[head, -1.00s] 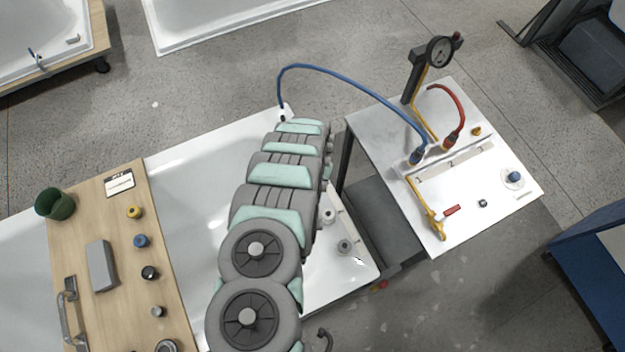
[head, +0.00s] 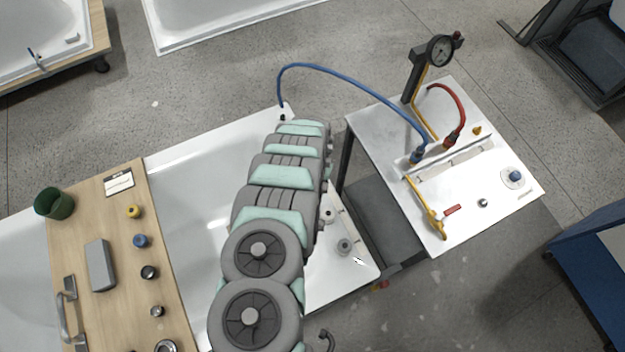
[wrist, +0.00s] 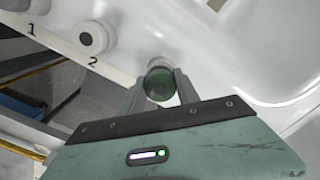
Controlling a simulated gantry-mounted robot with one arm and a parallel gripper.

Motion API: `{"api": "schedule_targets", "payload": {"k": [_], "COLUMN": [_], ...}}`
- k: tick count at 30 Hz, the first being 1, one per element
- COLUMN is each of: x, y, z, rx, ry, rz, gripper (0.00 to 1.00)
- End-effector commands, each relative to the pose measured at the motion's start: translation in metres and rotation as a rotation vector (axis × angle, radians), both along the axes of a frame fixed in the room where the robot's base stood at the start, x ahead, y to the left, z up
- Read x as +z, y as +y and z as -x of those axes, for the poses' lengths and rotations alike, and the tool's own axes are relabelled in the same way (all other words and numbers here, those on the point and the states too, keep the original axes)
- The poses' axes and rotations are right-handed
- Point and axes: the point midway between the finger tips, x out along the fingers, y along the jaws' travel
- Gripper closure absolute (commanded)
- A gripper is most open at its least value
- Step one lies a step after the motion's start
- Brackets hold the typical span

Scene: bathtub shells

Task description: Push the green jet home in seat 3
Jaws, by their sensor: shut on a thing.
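In the wrist view my gripper (wrist: 160,76) is shut on the green jet (wrist: 158,88), a short round piece with dark green sides. The jet is held over or against the white tub rim, in line with the numbered seats. Seat 3 and its label are hidden behind the jet and gripper; I cannot tell how deep the jet sits. Seat 2 (wrist: 93,38) holds a pale round fitting with a grey centre, beside the printed 2. In the head view my arm covers the gripper and jet.
The white tub (head: 190,180) lies under my arm, with a wooden board (head: 120,250) of several loose parts across it. A white side table (head: 385,125) with a gauge (head: 440,50) stands right. A blue hose (head: 350,82) runs from it to the tub.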

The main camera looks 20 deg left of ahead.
Motion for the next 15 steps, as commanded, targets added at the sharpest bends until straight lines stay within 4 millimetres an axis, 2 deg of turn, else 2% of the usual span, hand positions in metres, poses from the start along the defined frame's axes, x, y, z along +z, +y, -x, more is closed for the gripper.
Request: {"api": "schedule_targets", "payload": {"k": [13,14,15], "x": [-0.0122,-0.0121,-0.0114], "y": [-0.0002,-0.0002,-0.0001], "z": [0.0002,0.0002,0.0001], "rx": [-0.001,-0.001,-0.001], "ry": [0.000,0.000,0.000], "rz": [0.000,0.000,0.000], "gripper": [1.00,0.61,0.58]}}
